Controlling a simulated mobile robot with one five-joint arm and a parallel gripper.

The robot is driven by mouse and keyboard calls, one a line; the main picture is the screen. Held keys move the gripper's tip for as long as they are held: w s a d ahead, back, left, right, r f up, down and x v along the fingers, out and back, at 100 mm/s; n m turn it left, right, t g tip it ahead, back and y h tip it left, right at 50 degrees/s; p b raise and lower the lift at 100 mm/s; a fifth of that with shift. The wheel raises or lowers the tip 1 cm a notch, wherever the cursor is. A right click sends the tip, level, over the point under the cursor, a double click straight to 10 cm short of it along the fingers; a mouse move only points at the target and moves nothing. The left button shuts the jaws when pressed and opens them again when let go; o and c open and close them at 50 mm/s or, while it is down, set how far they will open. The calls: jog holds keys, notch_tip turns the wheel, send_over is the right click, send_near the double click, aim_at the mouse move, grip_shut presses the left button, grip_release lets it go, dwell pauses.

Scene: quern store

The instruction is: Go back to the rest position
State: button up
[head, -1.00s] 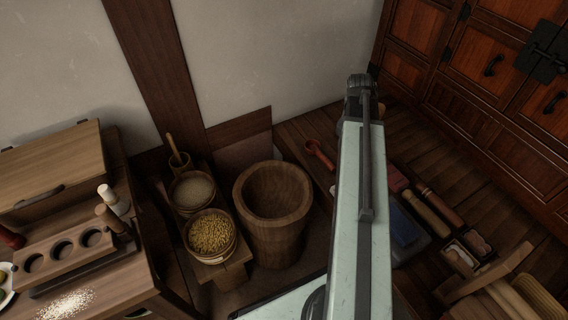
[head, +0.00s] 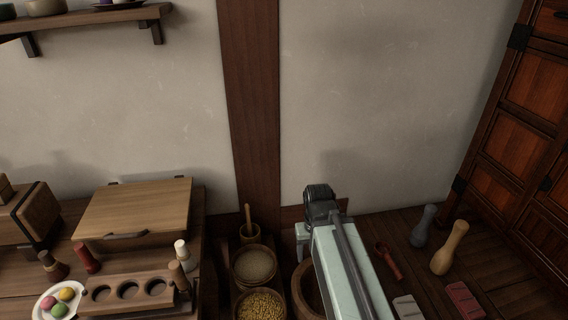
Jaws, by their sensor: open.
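My arm, pale green with a dark joint at its far end, reaches up from the bottom edge in the head view, right of the middle. Its far end stands in front of the wooden mortar (head: 300,290), which is mostly hidden behind it. My gripper itself cannot be made out; only the arm link and its dark end joint show. Nothing is seen held.
A work table with a wooden box (head: 140,208), a holed mould (head: 128,290) and a plate of coloured balls (head: 60,301) stands left. Bowls of grain (head: 260,303) stand beside the mortar. A cabinet (head: 520,150) bounds the right.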

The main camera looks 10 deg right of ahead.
notch_tip(320, 180, up, 27)
jog(key=p, duration=2.5)
